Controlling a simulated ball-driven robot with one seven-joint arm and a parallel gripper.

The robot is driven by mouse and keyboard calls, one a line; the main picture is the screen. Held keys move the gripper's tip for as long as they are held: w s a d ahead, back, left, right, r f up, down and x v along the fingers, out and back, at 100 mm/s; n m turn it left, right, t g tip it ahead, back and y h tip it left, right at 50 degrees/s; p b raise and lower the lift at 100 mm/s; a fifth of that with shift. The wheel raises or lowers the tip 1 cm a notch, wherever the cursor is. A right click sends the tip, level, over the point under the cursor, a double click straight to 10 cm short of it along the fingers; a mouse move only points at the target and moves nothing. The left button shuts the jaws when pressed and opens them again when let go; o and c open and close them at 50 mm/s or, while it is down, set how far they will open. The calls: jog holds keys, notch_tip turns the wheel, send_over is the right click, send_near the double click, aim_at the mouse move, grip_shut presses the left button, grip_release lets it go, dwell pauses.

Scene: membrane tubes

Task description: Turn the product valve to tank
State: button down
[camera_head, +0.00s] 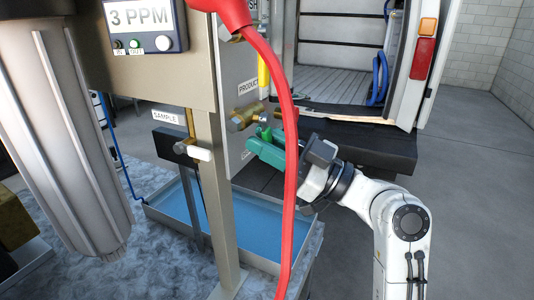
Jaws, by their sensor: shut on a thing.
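The product valve (240,119) is a brass fitting on the side of the grey panel, below the PRODUCT label (248,87). My gripper (261,140) reaches in from the right with its green fingers at the valve's lower right. It is shut on the valve, at what appears to be its handle. The fingers and the red hose hide most of the handle, so its exact angle cannot be told. Another label below the valve is mostly hidden, and its text cannot be read.
A red hose (289,180) hangs in front of the panel, passing close to my gripper. A SAMPLE label (166,118) and a white-handled tap (193,150) are left of the post. A blue-floored tray (160,213) lies below. An open van (340,60) stands behind.

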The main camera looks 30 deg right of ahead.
jog(key=c, duration=1)
grip_release()
jog(key=shift+c, duration=0.2)
jog(key=b+v, duration=0.3)
jog(key=v, duration=0.8)
jog(key=shift+b, duration=0.4)
jog(key=shift+c, duration=0.4)
